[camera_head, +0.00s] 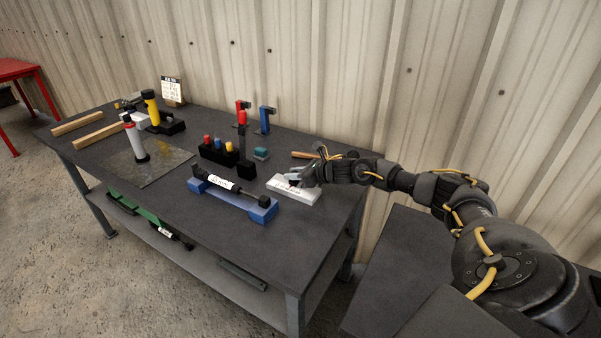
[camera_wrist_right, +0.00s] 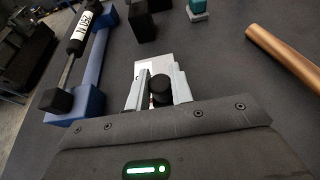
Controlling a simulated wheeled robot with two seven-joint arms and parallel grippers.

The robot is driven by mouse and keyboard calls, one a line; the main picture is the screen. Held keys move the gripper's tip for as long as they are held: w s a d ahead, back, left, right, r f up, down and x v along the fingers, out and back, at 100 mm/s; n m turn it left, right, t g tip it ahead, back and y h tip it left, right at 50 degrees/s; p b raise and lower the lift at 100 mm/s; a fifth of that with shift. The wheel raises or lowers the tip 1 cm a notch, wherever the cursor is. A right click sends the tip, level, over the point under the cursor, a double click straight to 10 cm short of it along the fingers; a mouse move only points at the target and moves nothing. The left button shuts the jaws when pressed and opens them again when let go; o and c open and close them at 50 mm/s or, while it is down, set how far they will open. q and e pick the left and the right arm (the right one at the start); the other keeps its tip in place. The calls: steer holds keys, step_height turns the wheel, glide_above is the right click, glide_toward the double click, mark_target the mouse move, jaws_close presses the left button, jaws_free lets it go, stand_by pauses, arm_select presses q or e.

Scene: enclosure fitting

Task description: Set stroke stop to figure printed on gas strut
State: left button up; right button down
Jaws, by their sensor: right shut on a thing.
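The gas strut (camera_head: 228,189) is a black cylinder with a white printed label, lying on a blue cradle (camera_head: 262,213) at the table's front. The print is too small to read. The stroke stop looks to be the white block (camera_head: 305,195) with a dark mark on its face, to the right of the cradle. My right gripper (camera_head: 296,180) is over this block. In the right wrist view its fingers (camera_wrist_right: 160,90) are shut on a black knob (camera_wrist_right: 160,88) on the block. The strut shows at the upper left there (camera_wrist_right: 88,28). My left gripper is not in view.
A small teal block (camera_head: 261,154), a black rack with coloured pieces (camera_head: 217,151) and red and blue upright clamps (camera_head: 265,118) stand farther back.

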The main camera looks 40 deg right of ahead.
steer(key=shift+w+a, duration=0.1)
steer(key=shift+w, duration=0.2)
steer(key=c, duration=1.2)
jaws_free()
steer(key=shift+c, duration=0.2)
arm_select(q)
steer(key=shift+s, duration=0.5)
arm_select(e)
steer(key=shift+s, duration=0.1)
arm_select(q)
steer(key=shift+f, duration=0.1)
arm_select(e)
steer(key=shift+s, duration=0.1)
steer(key=b+v, duration=0.2)
steer(key=v, duration=0.7)
steer(key=shift+s+d+b, duration=0.2)
steer(key=shift+s+b, duration=0.1)
steer(key=shift+b, duration=0.05)
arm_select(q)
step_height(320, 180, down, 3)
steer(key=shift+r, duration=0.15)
arm_select(e)
steer(key=shift+s+d+r, duration=0.15)
steer(key=shift+s+r, duration=0.2)
steer(key=shift+s, duration=0.05)
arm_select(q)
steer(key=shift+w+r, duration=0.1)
arm_select(e)
steer(key=shift+r, duration=0.1)
